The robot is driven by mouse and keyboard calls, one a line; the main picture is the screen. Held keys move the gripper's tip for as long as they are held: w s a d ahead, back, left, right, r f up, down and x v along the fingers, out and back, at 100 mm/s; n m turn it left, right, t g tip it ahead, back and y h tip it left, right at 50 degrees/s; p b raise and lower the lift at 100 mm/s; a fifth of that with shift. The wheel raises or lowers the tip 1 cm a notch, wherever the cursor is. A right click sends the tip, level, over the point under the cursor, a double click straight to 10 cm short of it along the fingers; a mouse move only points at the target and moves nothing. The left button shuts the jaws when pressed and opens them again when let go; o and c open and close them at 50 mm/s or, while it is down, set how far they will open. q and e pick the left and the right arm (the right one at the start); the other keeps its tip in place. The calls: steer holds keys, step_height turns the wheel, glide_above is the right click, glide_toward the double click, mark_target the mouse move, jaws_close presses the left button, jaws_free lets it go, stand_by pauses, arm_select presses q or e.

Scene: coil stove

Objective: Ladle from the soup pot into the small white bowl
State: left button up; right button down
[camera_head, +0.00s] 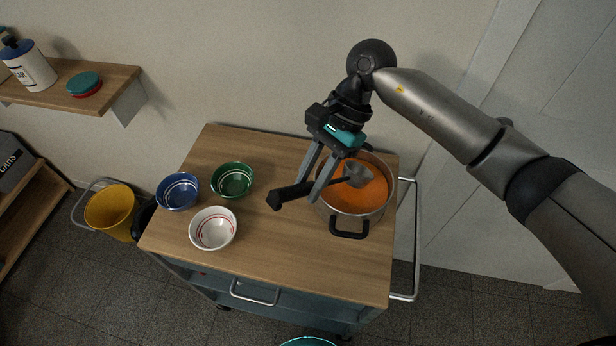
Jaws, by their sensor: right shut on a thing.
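The soup pot (349,228) stands at the right of the wooden cart top and holds orange soup (371,194). My right gripper (317,190) is above the pot's left side, shut on the black handle of the ladle (288,194). The ladle lies tilted across the pot, its grey bowl over or at the soup; I cannot tell whether it touches the soup. The small white bowl (213,229), with red lines inside, stands at the front left of the cart top and looks empty. My left gripper is not in view.
A blue bowl (177,191) and a green bowl (232,180) stand behind the white bowl. The cart top (275,245) is clear between the bowls and the pot. A yellow bucket (110,208) is left of the cart. A wall shelf (110,87) is at upper left.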

mark_target(294, 199)
steer(key=shift+f+b, duration=1.25)
steer(key=shift+f, duration=1.55)
steer(key=shift+r+p, duration=2.45)
steer(key=shift+r, duration=0.75)
steer(key=shift+s+a, duration=0.15)
steer(key=shift+s+a+f+t+h+b, duration=0.2)
steer(key=shift+s+a+f+t+h, duration=0.25)
steer(key=shift+h, duration=0.2)
steer(key=shift+s+a+f+t+h+b, duration=0.15)
steer(key=shift+s+a+f+t+h, duration=0.15)
steer(key=shift+a+f+t+h, duration=0.25)
steer(key=shift+s+a+r+t+h, duration=0.1)
steer(key=shift+s+a+t+h, duration=0.25)
steer(key=shift+t+h, duration=0.45)
